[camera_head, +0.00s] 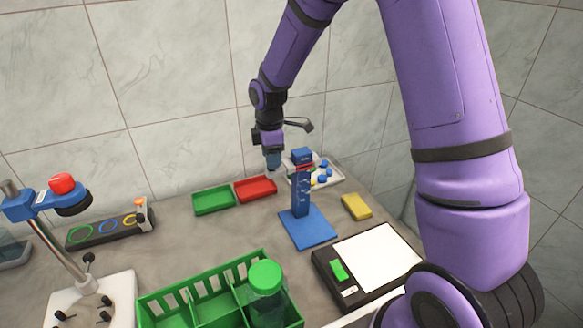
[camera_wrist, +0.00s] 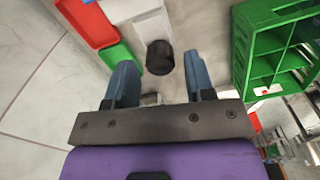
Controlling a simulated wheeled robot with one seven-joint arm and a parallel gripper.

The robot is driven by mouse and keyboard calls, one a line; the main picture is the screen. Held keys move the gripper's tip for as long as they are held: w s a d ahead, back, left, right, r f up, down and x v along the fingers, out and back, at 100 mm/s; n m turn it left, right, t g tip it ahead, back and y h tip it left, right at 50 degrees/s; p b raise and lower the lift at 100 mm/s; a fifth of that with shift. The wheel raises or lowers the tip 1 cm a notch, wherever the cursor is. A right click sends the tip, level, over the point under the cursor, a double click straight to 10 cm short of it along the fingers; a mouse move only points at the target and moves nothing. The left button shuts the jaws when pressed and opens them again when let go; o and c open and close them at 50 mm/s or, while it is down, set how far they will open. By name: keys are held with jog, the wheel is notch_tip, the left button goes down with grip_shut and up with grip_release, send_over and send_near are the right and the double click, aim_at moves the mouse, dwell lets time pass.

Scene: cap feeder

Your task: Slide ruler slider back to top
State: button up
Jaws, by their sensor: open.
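The blue ruler stand (camera_head: 303,195) rises from a flat blue base (camera_head: 308,230) in the head view. A wider blue block (camera_head: 302,155) sits at the top of its upright, with a thin red mark just below. I cannot tell for sure which part is the slider. My gripper (camera_head: 273,161) points down just left of the upright's top, apart from it as far as I can see. The ruler stand does not show clearly in that view.
A red tray (camera_head: 256,189) and a green tray (camera_head: 213,200) lie left of the stand. A white tray with small parts (camera_head: 333,174) is behind it. A yellow block (camera_head: 356,206) and black-framed white pad (camera_head: 375,256) are right. A green crate (camera_head: 205,302) stands in front.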

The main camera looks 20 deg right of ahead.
jog(key=shift+r, duration=3.15)
jog(key=shift+s+r, duration=0.1)
jog(key=shift+r, duration=0.15)
jog(key=s+d+r+m+t, duration=0.35)
jog(key=s+r+m, duration=0.35)
jog(key=s+r, duration=0.7)
jog(key=s+d+r+m+t, duration=0.1)
jog(key=s+m, duration=0.3)
jog(key=s, duration=0.5)
jog(key=s+d+r+m, duration=0.2)
jog(key=s+m, duration=0.3)
jog(key=s, duration=0.4)
jog(key=shift+d+r+t, duration=0.2)
jog(key=shift+r+t, duration=0.15)
jog(key=shift+r, duration=0.35)
